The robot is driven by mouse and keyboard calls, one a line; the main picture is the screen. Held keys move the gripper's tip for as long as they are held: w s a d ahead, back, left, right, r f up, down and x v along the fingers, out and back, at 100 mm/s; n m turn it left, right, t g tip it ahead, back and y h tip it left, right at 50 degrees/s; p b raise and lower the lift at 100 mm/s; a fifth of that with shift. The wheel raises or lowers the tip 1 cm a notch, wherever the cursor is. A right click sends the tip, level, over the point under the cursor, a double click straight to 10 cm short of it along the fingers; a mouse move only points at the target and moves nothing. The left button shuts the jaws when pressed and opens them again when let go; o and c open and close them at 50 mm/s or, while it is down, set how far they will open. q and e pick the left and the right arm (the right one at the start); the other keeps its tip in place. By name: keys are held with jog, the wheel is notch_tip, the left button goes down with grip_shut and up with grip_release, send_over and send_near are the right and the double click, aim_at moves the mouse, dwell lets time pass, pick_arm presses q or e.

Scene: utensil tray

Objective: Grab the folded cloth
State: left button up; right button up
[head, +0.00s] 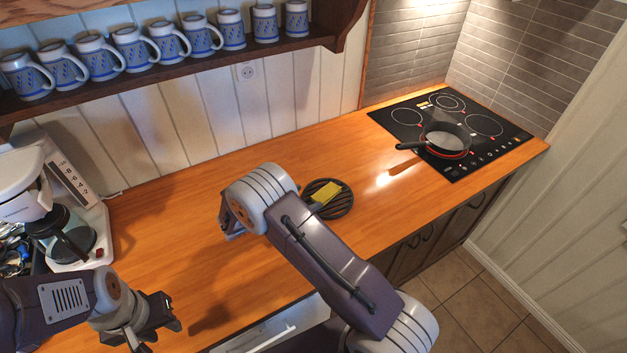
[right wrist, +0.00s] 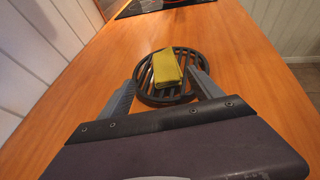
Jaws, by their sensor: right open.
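The folded cloth (head: 326,193) is a small yellow-green block lying on a round dark slatted trivet (head: 343,211) on the wooden counter. In the right wrist view the cloth (right wrist: 166,68) lies ahead, between the lines of the two grey fingers. My right gripper (right wrist: 165,90) is open and empty, with its fingertips close to the near side of the trivet. In the head view my right gripper (head: 231,222) is left of the trivet, partly hidden by its own wrist. My left gripper (head: 163,324) is low at the left, over the counter's front; its jaw gap is unclear.
A black cooktop (head: 400,117) with a frying pan (head: 445,138) is at the back right. A coffee maker (head: 70,232) stands at the left, by a tray of utensils (head: 14,262). Several mugs (head: 129,47) line a wall shelf. The counter between trivet and cooktop is clear.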

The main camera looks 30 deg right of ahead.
aim_at(321, 195)
jog(key=s, duration=0.2)
jog(key=shift+s+a+r, duration=0.3)
jog(key=shift+s+d, duration=0.1)
jog(key=w+d+f, duration=0.1)
jog(key=w+d+p, duration=0.1)
jog(key=shift+w+d+f, duration=0.2)
jog(key=shift+d+f, duration=0.35)
jog(key=shift+d, duration=0.05)
jog(key=shift+d+p, duration=0.3)
jog(key=shift+p, duration=0.15)
jog(key=p+x, duration=0.1)
jog(key=x, duration=0.2)
jog(key=shift+w+d+f, duration=0.15)
jog(key=shift+w+d, duration=0.05)
jog(key=shift+d, duration=0.15)
jog(key=shift+w+d+f, duration=0.2)
jog(key=shift+d+f, duration=0.05)
jog(key=shift+s, duration=0.1)
jog(key=c, duration=0.5)
pick_arm(q)
jog(key=r, duration=0.1)
jog(key=s+r, duration=0.1)
jog(key=r, duration=0.2)
jog(key=shift+s+d, duration=0.15)
jog(key=shift+s, duration=0.15)
pick_arm(e)
jog(key=c, duration=0.9)
